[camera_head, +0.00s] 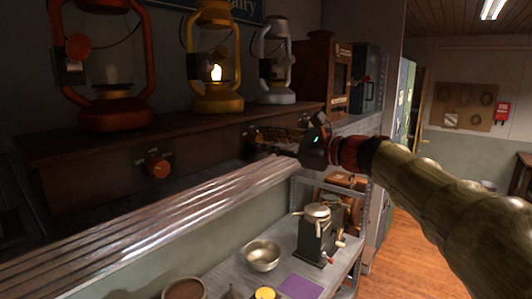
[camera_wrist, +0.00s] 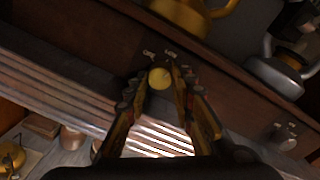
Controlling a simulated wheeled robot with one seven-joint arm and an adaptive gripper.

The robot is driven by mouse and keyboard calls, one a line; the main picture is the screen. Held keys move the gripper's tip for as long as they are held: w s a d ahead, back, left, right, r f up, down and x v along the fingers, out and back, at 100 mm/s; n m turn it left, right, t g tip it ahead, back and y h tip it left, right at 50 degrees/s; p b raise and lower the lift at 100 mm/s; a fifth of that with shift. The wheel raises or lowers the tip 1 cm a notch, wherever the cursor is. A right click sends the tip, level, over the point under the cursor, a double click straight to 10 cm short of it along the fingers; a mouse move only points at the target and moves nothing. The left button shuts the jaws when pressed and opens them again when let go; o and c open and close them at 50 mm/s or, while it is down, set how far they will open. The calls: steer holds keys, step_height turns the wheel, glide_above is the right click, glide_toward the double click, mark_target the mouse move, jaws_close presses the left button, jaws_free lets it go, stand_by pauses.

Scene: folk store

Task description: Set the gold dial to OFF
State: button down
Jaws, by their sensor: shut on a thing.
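The gold dial (camera_wrist: 160,78) is a round yellow knob on the front of the dark wooden shelf box. In the wrist view my gripper (camera_wrist: 159,84) has one finger on each side of it and is shut on it. In the head view my gripper (camera_head: 256,136) reaches the box front from the right and hides the dial. Two small labels (camera_wrist: 170,53) sit just above the dial; their words are too small to read. The gold lantern (camera_head: 216,72) above the dial is lit; its base also shows in the wrist view (camera_wrist: 185,18).
A red lantern (camera_head: 103,110) stands left and a silver lantern (camera_head: 276,62) right, with an orange dial (camera_head: 158,166) and a silver dial (camera_wrist: 285,136) on the box front. A ribbed metal ledge (camera_head: 140,222) runs below. A bowl (camera_head: 262,255) and grinder (camera_head: 318,235) stand lower.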

steer(key=n+b, duration=0.4)
steer(key=shift+f, duration=0.2)
steer(key=n+b, duration=0.4)
steer(key=shift+n+h, duration=0.3)
steer(key=shift+n, duration=0.1)
steer(key=n+b, duration=0.4)
steer(key=shift+t, duration=0.3)
steer(key=shift+r+n+b, duration=0.1)
steer(key=shift+n+b, duration=1.3)
steer(key=shift+n, duration=0.3)
steer(key=c, duration=1.6)
jaws_free()
steer(key=shift+o, duration=0.5)
